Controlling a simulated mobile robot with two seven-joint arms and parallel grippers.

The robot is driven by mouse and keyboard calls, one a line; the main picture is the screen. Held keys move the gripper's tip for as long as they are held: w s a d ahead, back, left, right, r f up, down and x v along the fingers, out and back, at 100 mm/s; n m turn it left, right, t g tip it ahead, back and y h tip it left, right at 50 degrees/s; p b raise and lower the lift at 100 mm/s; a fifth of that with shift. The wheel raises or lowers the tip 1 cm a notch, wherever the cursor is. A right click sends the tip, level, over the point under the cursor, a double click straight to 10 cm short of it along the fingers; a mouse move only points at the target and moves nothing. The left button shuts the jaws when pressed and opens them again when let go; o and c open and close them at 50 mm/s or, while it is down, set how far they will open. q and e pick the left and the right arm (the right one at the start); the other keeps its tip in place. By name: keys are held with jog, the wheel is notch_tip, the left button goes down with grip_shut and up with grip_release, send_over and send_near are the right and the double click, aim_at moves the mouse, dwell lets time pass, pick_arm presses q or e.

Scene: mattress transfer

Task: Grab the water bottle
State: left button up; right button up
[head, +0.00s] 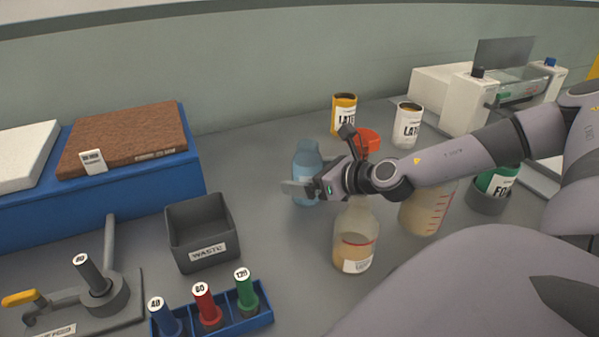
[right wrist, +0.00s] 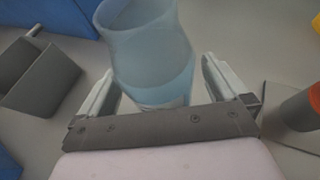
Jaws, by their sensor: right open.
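The water bottle (head: 306,160) is a translucent blue bottle standing upright on the grey bench, near the middle of the head view. My right gripper (head: 300,188) is at the bottle, and its body hides part of the bottle's right side. In the right wrist view the bottle (right wrist: 150,50) stands between the two pale fingers of the open gripper (right wrist: 158,88), one on each side. Small gaps seem to show between the fingers and the bottle. My left gripper is not in view.
A grey waste bin (head: 200,232) stands left of the bottle. A clear bottle with tan liquid (head: 354,240) stands close in front, below my right wrist. Yellow (head: 344,115) and white (head: 407,125) cans stand behind. A blue rack (head: 212,318) holds coloured weights.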

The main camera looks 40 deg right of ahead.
jog(key=shift+w, duration=0.25)
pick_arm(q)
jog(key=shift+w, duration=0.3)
pick_arm(e)
jog(key=shift+s, duration=0.15)
jog(key=shift+c, duration=1.2)
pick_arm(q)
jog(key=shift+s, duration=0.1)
pick_arm(e)
jog(key=c, duration=1.1)
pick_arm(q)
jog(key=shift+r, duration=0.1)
pick_arm(e)
jog(key=shift+r, duration=0.2)
